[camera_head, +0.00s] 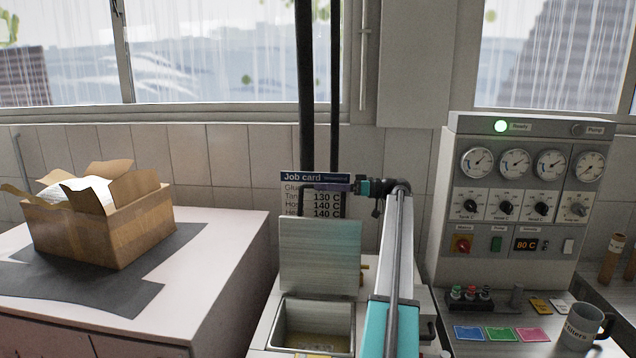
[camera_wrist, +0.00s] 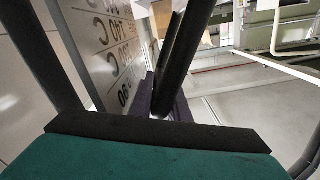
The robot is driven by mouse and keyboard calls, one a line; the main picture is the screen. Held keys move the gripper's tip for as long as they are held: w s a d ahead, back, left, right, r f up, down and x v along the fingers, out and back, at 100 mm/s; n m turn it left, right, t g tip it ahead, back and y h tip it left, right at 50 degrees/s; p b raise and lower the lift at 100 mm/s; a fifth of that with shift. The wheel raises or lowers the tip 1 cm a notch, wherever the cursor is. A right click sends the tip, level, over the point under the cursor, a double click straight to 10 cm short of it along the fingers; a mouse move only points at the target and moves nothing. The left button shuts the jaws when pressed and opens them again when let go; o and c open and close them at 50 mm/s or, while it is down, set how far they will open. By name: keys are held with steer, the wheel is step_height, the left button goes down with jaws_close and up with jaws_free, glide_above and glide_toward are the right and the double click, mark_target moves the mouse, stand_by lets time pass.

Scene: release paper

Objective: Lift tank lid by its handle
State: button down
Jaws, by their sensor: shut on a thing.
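The tank lid (camera_head: 320,258) stands raised, close to upright, at the back of the open tank (camera_head: 312,343). Yellowish contents show inside the tank. My gripper (camera_head: 322,187) reaches in from the right, above the lid's top edge, with its purple fingers shut on the dark lid handle (camera_head: 301,203). The exact contact is partly hidden by the fingers.
A job card (camera_head: 327,200) hangs on the tiled wall just behind my gripper. Dark vertical pipes (camera_head: 305,90) rise there. A control panel (camera_head: 520,200) and a mug (camera_head: 582,326) stand right. An open cardboard box (camera_head: 105,230) sits on the left counter.

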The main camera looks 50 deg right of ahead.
steer(key=shift+d, duration=0.25)
steer(key=c, duration=1.7)
jaws_free()
steer(key=shift+s+a+r, duration=0.1)
steer(key=shift+s+p, duration=0.1)
steer(key=shift+p, duration=0.65)
